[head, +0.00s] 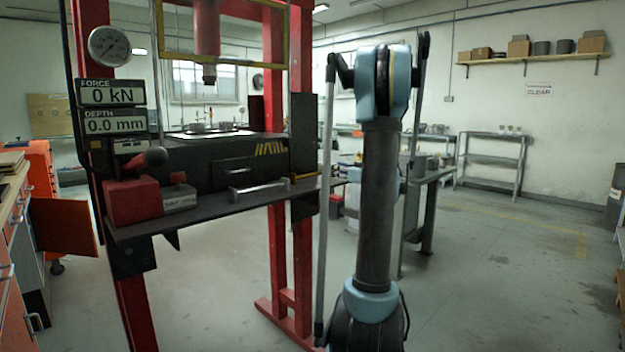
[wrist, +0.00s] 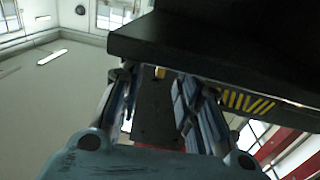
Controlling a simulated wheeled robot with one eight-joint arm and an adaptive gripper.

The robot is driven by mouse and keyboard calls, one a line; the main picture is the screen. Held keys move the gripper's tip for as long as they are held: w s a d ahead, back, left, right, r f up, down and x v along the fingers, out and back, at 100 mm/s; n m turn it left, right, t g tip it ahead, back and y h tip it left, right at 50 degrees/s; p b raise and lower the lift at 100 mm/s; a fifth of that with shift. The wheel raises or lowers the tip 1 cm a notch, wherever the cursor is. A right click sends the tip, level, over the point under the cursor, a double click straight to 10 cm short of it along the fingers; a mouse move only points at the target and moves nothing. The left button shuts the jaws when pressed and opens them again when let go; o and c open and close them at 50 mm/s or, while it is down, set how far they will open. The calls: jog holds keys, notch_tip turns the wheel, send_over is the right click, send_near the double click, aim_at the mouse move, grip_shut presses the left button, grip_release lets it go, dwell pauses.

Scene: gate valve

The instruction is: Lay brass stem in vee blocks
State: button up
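In the wrist view my gripper (wrist: 157,92) has its two fingers spread apart, with a dark surface visible between them. A small yellow spot (wrist: 160,72) shows between the fingers, too small to identify. In the head view my gripper is not visible; my arm stands in the foreground. A short brass-coloured piece (head: 304,177) lies at the right end of the press's front shelf, partly cut off by the frame post; I cannot tell whether it is the brass stem. Small grey pieces (head: 197,127) on the bright plate of the press bed may be the vee blocks.
The red press (head: 276,240) has a dark bed (head: 210,165) with yellow stripes. Displays read 0 kN and 0.0 mm.

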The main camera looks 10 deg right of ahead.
jog(key=shift+w, duration=0.1)
grip_shut()
